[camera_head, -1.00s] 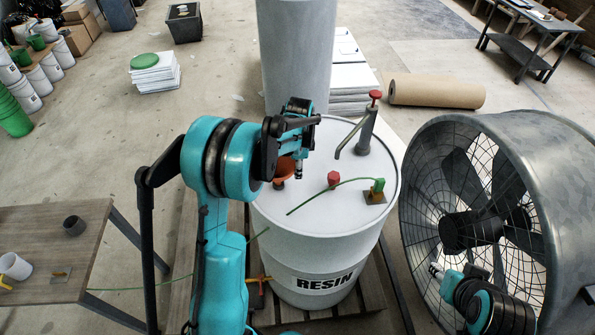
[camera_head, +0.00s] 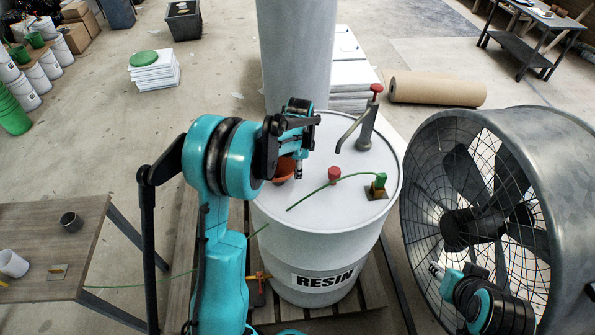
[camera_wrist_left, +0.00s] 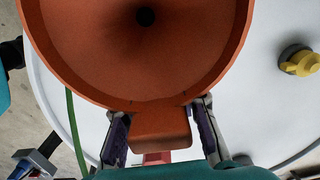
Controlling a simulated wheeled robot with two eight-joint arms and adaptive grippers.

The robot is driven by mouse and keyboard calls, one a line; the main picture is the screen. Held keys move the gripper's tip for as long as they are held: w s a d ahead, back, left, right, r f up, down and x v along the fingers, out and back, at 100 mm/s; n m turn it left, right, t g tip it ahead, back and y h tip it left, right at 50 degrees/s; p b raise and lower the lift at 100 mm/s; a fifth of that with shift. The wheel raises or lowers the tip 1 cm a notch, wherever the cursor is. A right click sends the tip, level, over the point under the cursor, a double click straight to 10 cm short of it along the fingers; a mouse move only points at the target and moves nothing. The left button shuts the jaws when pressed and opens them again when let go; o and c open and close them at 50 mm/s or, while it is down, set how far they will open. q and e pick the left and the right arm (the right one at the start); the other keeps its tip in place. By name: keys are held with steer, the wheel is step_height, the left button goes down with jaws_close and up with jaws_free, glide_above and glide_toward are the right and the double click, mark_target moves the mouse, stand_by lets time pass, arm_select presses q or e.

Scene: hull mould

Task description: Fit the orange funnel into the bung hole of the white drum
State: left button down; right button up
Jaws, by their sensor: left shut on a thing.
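The orange funnel (camera_head: 284,171) is at the left part of the white drum's top (camera_head: 315,222). My left gripper (camera_head: 298,163) is shut on it. In the left wrist view the two fingers hold the tab (camera_wrist_left: 161,130) below the funnel's wide bowl (camera_wrist_left: 140,50), one on each side. The bowl faces that camera, with a dark hole in its middle. In the head view the spout does not show below the bowl, and the bung hole is hidden. I cannot tell how far the spout is in it. My right gripper (camera_head: 437,270) is before the fan, its jaw state unclear.
A large fan (camera_head: 560,180) stands right. A wooden table (camera_head: 60,225) stands left.

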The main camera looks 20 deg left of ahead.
arm_select(q)
steer(key=c, duration=1)
jaws_free()
steer(key=shift+c, duration=0.2)
step_height(320, 180, up, 12)
steer(key=shift+d+f, duration=0.1)
